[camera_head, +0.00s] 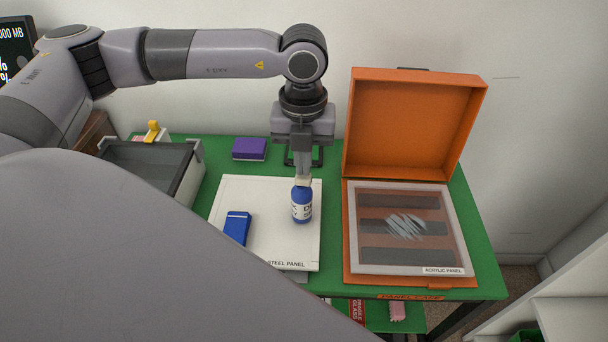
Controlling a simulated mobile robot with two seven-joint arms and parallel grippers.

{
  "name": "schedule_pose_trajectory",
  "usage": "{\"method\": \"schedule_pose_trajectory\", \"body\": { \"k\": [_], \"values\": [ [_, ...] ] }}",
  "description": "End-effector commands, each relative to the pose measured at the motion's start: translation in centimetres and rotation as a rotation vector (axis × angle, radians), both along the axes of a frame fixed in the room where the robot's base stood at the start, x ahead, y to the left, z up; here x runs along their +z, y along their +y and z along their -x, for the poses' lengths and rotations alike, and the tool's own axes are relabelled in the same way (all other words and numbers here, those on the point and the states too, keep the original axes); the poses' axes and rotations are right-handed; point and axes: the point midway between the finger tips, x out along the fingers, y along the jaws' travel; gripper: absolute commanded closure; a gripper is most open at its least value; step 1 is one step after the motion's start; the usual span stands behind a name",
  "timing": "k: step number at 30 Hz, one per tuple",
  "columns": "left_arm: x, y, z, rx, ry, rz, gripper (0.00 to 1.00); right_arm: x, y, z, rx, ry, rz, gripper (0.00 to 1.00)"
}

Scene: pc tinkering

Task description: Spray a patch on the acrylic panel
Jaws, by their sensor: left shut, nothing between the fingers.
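The acrylic panel (455,250) is a clear sheet with a pale frame and a label. It lies in the base of the open orange panel case (346,240), at the right of the table. A whitish streaky patch (406,226) shows near its middle. A blue bottle (302,212) with a white label and cream top stands upright on the steel panel (268,190). My left gripper (303,176) points down right at the bottle's top, shut, with nothing between its fingers. I cannot tell whether the fingertips touch the top. My right gripper is out of view.
A blue object (237,226) lies on the steel panel's left part. A purple block (249,149) is behind it. A dark grey tray (150,165) stands at the left. The case's orange lid (400,125) stands raised at the back. A grey foreground shape hides the lower left.

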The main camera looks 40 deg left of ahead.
Motion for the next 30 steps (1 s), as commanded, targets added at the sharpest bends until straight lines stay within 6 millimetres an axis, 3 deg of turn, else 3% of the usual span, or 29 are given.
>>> {"method": "schedule_pose_trajectory", "body": {
  "k": [23, 30],
  "values": [
    [-1.7, 0.0, 0.0, 0.000, 0.000, 0.000, 1.00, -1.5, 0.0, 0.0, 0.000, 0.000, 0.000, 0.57],
    [-1.3, 0.0, 0.0, 0.000, 0.000, 0.000, 1.00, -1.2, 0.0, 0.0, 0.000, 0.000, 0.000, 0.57]
  ]
}}
